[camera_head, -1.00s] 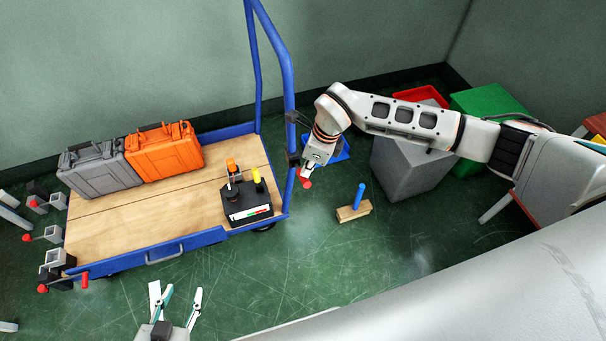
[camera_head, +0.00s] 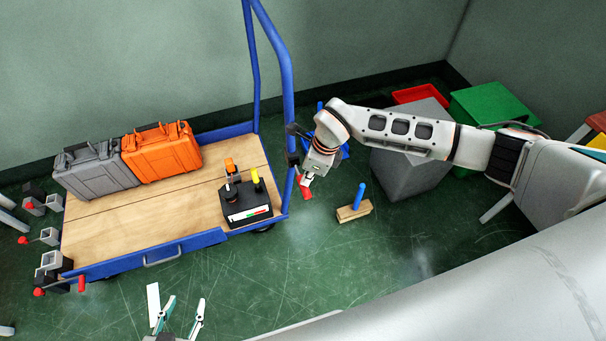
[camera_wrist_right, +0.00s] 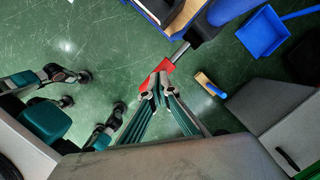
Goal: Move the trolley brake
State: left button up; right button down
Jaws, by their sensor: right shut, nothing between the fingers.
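The blue-framed trolley (camera_head: 110,217) has a wooden deck and a tall blue handle (camera_head: 289,95). A red-ended lever (camera_head: 305,188), apparently the brake, is by its right end. In the right wrist view a grey rod (camera_wrist_right: 180,52) runs from the trolley corner to the red end (camera_wrist_right: 160,70). My right gripper (camera_head: 308,178) is shut at the red end; its fingertips (camera_wrist_right: 155,88) touch or overlap it in the wrist view, with nothing held between them. My left gripper (camera_head: 180,312) is at the bottom edge, its fingers spread open and empty, the rest cut off.
A grey case (camera_head: 95,170), an orange case (camera_head: 162,150) and a black control box (camera_head: 246,207) are on the deck. A blue-handled brush (camera_head: 354,211) stands on the floor. A grey block (camera_head: 412,168) and green box (camera_head: 488,108) are at right.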

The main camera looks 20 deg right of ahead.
pick_arm(q)
jog(key=shift+t, duration=0.3)
jog(key=r, duration=0.1)
jog(key=w+r+p, duration=0.2)
jog(key=shift+r, duration=0.35)
pick_arm(e)
jog(key=s+d+v, duration=0.1)
jog(key=d+v, duration=0.1)
jog(key=v, duration=1.1)
jog(key=shift+s+d, duration=0.15)
jog(key=shift+s, duration=0.15)
